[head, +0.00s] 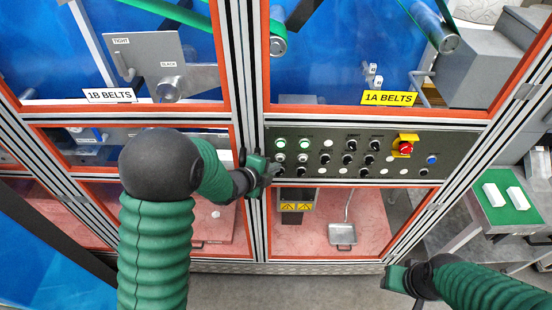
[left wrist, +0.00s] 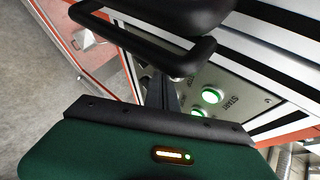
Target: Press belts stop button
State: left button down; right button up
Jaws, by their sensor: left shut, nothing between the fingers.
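The dark control panel (head: 350,155) spans the frame's middle in the head view, with rows of green, white and black buttons and knobs. Its lettering is too small to read there, so I cannot pick out the belts stop button. My left gripper (head: 270,170) is shut and empty at the panel's lower left corner, covering part of it; contact cannot be told. In the left wrist view, its dark fingers (left wrist: 162,92) point at the panel beside a lit green button (left wrist: 212,95) marked START. My right gripper (head: 402,279) hangs low at right, away from the panel; its jaw opening is unclear.
A red emergency knob on a yellow plate (head: 405,146) sits at the panel's right. An orange-edged metal frame (head: 249,100) surrounds the panel, with belts behind clear panes above. A green-topped table (head: 508,205) stands at right.

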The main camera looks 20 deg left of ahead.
pick_arm(q)
jog(key=shift+w+d+r, duration=0.15)
jog(key=shift+w+d, duration=0.15)
jog(key=shift+w, duration=0.1)
pick_arm(e)
jog(key=shift+d+f, duration=0.1)
jog(key=shift+d, duration=0.35)
dwell(1.0)
pick_arm(q)
jog(key=shift+w+d, duration=0.25)
jog(key=shift+d, duration=0.1)
pick_arm(e)
jog(key=shift+d, duration=0.4)
pick_arm(q)
jog(key=shift+w+a, duration=0.15)
jog(key=shift+a, duration=0.1)
pick_arm(e)
jog(key=shift+a, duration=0.15)
jog(key=shift+f, duration=0.1)
pick_arm(q)
jog(key=shift+s+d+b, duration=0.15)
jog(key=shift+s+b, duration=0.35)
jog(key=shift+s, duration=0.3)
pick_arm(e)
jog(key=shift+f, duration=0.35)
